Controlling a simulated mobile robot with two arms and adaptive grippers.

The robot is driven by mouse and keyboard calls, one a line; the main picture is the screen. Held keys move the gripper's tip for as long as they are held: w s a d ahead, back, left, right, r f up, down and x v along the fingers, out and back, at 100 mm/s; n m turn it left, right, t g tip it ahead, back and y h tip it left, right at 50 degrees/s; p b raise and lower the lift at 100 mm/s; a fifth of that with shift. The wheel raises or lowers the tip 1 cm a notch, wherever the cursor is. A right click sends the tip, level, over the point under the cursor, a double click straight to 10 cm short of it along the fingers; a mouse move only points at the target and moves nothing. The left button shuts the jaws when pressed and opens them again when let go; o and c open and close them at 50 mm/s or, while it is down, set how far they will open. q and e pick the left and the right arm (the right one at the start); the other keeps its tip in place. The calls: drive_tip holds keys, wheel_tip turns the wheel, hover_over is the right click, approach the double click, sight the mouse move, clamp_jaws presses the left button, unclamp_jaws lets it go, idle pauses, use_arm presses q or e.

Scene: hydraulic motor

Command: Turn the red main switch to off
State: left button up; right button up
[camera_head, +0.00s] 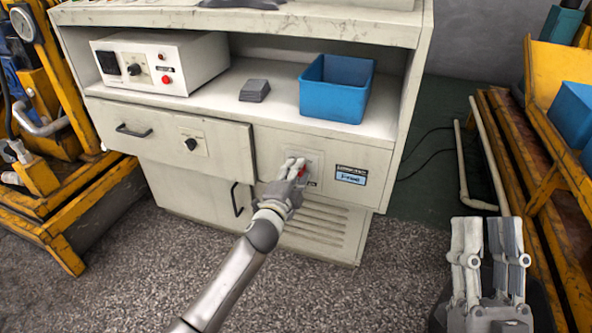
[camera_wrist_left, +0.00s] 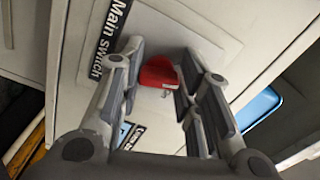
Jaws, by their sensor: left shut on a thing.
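The red main switch (camera_head: 303,171) is on the front panel of the cream cabinet, below the shelf. In the left wrist view the red knob (camera_wrist_left: 158,73) sits between my left fingers, next to a black "Main Switch" label (camera_wrist_left: 110,38). My left gripper (camera_head: 296,169) is shut on the knob and partly hides it in the head view. My right gripper (camera_head: 486,235) is at the lower right, its fingers pointing up, apart and empty, away from the cabinet.
A display reading "Free" (camera_head: 351,175) is right of the switch. A drawer front (camera_head: 160,132) is left of it. On the shelf are a blue bin (camera_head: 335,98), a grey block (camera_head: 254,90) and a control box (camera_head: 190,62). Yellow racks (camera_head: 80,225) flank the cabinet.

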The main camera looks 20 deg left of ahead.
use_arm(q)
drive_tip(key=shift+f+n+p, duration=0.2)
drive_tip(key=shift+n+p, duration=1.1)
drive_tip(key=shift+n, duration=1.7)
use_arm(e)
drive_tip(key=w+f+g+h, duration=0.2)
drive_tip(key=w+f+g, duration=0.2)
drive_tip(key=f+g, duration=0.3)
drive_tip(key=shift+w+d+f+g, duration=0.25)
drive_tip(key=shift+f+g, duration=0.15)
drive_tip(key=shift+f, duration=1.8)
use_arm(q)
drive_tip(key=o, duration=1)
drive_tip(key=s, duration=1.2)
drive_tip(key=shift+a, duration=0.15)
